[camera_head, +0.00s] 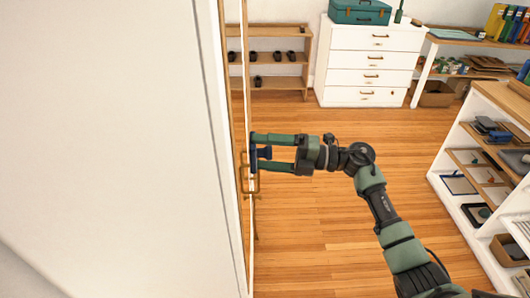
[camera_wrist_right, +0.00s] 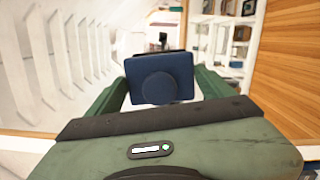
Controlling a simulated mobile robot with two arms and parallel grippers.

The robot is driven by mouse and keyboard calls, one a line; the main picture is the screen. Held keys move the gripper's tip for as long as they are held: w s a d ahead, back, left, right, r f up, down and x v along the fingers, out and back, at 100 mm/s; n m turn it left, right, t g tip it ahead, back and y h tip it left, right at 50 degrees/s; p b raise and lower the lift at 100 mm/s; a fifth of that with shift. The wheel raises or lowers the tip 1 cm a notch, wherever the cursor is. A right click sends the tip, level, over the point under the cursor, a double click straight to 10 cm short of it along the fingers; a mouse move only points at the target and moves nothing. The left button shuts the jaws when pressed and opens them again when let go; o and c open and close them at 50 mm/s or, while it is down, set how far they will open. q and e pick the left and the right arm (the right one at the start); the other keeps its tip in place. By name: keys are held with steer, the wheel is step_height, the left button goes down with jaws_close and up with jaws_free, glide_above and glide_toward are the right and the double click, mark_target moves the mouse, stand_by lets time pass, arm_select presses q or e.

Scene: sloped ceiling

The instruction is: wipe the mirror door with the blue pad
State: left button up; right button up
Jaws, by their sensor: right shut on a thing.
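The mirror door (camera_head: 238,110) is seen nearly edge-on in the head view, as a narrow upright strip. Its glass fills much of the wrist view (camera_wrist_right: 115,35) and reflects a bright room. My right gripper (camera_head: 256,153) comes from the right and is shut on the blue pad (camera_head: 264,153). In the right wrist view the pad (camera_wrist_right: 180,70) is a dark blue block with a round knob facing me, between the green fingers. The pad is at the door's face; I cannot tell if it touches. My left gripper is not in view.
A brass handle (camera_head: 253,182) sticks out just below the gripper. A white panel (camera_head: 110,130) fills the left. A shoe rack (camera_head: 270,62), white drawers (camera_head: 370,62) and a white shelf unit (camera_head: 490,190) stand around clear wooden floor (camera_head: 320,230).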

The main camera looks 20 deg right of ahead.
steer(key=shift+x, duration=1.25)
steer(key=shift+w+f+b, duration=0.1)
steer(key=shift+w+b, duration=0.1)
steer(key=shift+b, duration=0.15)
steer(key=shift+w+d+f+b, duration=0.1)
steer(key=shift+w+d+b, duration=0.1)
steer(key=shift+w+b, duration=0.35)
steer(key=shift+w+d+b, duration=0.25)
steer(key=shift+w+b, duration=0.2)
steer(key=shift+w, duration=0.15)
steer(key=shift+s+a+r+p, duration=0.25)
steer(key=shift+s+p, duration=0.1)
steer(key=shift+p, duration=0.15)
steer(key=shift+s+a+p, duration=0.2)
steer(key=shift+s+p, duration=0.1)
steer(key=shift+s, duration=0.3)
steer(key=shift+s+a+p, duration=0.2)
steer(key=shift+s+p, duration=0.1)
steer(key=shift+s, duration=0.3)
steer(key=shift+f, duration=0.1)
